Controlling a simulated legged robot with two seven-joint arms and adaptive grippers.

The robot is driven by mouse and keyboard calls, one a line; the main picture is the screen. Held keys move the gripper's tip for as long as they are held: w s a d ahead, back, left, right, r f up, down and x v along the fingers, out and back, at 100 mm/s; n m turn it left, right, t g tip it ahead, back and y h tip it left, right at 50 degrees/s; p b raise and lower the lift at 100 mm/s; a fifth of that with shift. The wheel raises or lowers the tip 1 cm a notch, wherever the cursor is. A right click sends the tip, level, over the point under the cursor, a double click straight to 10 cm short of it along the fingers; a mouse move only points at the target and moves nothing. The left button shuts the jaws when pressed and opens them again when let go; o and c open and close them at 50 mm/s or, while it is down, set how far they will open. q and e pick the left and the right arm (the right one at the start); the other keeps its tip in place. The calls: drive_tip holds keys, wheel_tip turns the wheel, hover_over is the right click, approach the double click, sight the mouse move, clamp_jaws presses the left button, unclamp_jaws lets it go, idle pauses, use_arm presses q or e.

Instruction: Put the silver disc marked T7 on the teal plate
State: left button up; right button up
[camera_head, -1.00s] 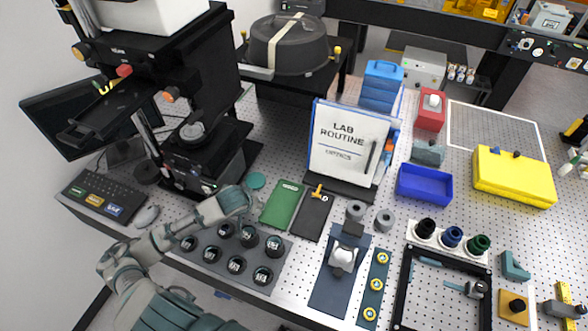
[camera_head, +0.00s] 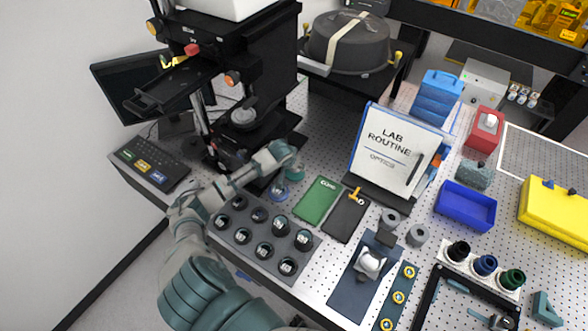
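My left gripper (camera_head: 277,163) is over the bench, at the near left edge of the teal plate (camera_head: 296,173), which it partly covers. A small round silver disc with a bluish rim (camera_head: 279,191) shows just below the gripper. Its marking is too small to read, and I cannot tell whether the fingers grip it. The dark disc tray (camera_head: 273,237) lies to the front, with several round discs in two rows of wells. Their labels are too small to read with certainty. My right gripper is out of view.
A black microscope-like instrument (camera_head: 245,75) stands behind the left arm. A green booklet (camera_head: 318,200) and a black pad (camera_head: 346,216) lie right of the tray. The LAB ROUTINE board (camera_head: 390,150) stands behind them. A blue bin (camera_head: 466,204) is farther right.

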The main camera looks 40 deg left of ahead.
use_arm(q)
wheel_tip(320, 180, down, 3)
drive_tip(key=shift+r, duration=0.1)
drive_tip(key=o, duration=1.2)
drive_tip(key=shift+d, duration=0.1)
drive_tip(key=v, duration=1.2)
